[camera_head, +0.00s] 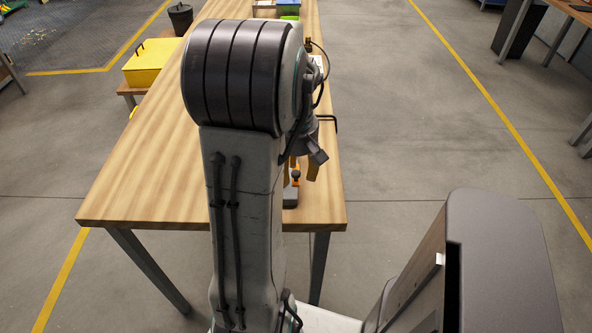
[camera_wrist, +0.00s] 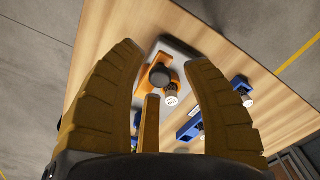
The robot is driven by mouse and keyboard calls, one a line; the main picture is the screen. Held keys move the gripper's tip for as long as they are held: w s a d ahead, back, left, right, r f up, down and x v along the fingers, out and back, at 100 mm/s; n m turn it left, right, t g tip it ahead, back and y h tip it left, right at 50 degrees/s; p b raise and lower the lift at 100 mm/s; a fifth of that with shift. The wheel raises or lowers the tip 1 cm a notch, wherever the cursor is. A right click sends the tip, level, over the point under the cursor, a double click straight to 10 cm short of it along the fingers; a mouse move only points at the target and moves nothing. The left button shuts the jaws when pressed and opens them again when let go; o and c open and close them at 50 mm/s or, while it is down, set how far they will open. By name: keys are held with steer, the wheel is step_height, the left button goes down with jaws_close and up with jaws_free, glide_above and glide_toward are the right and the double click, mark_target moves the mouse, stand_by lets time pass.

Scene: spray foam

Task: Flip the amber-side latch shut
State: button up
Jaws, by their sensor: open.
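An amber-orange fixture (camera_wrist: 150,81) with a dark round knob (camera_wrist: 159,75) sits on a grey plate (camera_wrist: 178,47) on the wooden table; I take it to be the amber-side latch. A pale cylinder (camera_wrist: 171,99) with dark marks stands beside the knob. My gripper (camera_wrist: 160,62) is open, its yellow-brown fingers spread on either side of the fixture in the wrist view. I cannot tell whether they touch it, nor the latch's position. In the head view my gripper (camera_head: 303,170) is low over the table's near right edge, beside a small orange part (camera_head: 295,175).
Blue parts lie right of the plate in the wrist view: one nearer (camera_wrist: 190,128) and one farther (camera_wrist: 240,84). The table (camera_head: 150,180) is bare at its left front. A yellow box (camera_head: 153,63) stands beyond its left edge. My arm hides much of the table's middle.

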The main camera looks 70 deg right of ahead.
jaws_close()
stand_by(0.5)
